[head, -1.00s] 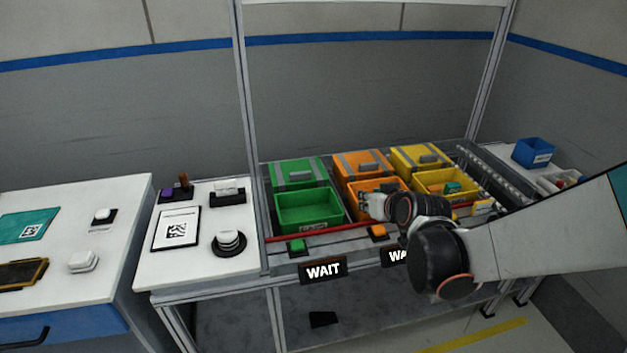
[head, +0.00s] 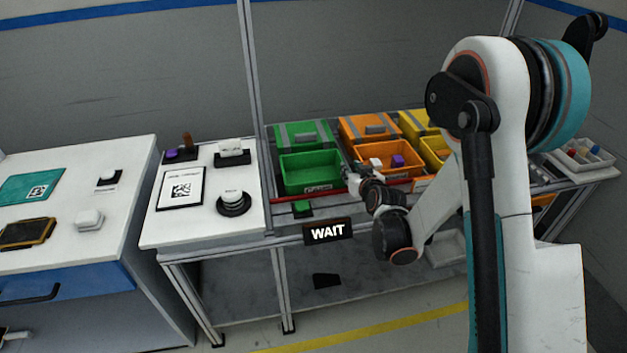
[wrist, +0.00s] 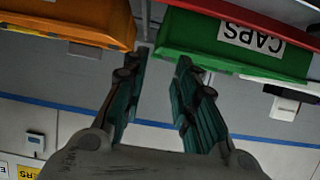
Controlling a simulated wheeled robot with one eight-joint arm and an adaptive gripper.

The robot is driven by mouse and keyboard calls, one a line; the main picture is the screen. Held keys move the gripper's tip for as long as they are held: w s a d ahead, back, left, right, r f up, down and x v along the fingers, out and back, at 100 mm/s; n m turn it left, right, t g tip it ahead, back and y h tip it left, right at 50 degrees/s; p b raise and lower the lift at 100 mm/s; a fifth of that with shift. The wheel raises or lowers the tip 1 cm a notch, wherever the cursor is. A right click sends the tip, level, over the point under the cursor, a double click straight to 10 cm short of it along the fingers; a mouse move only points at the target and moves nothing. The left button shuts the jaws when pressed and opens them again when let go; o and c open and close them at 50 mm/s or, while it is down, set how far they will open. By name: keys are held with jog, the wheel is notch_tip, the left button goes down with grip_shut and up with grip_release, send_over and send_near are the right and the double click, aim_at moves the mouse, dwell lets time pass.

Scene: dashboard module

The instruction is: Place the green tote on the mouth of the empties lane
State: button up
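The open green tote (head: 312,187) sits at the left of the rack's front row and looks empty inside. A second green tote (head: 304,134), which looks lidded, is directly behind it. In the wrist view the green tote (wrist: 205,42) shows upside down with a CAPS label, at the upper right. My gripper (wrist: 160,60) is open and empty, its fingers pointing at the gap between the green and orange totes. In the head view my gripper (head: 350,174) is at the green tote's right front corner; contact cannot be told. No lane marked as empties is readable.
An orange tote (head: 380,182) with a purple and a white item stands right of the green one. A red rail (head: 398,181) runs along the front. A WAIT sign (head: 328,231) hangs below. My arm hides much of the right side.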

jog(key=b+x, duration=0.2)
jog(key=x, duration=0.6)
jog(key=shift+w+f, duration=0.2)
jog(key=shift+w, duration=0.1)
jog(key=shift+r, duration=0.1)
grip_shut()
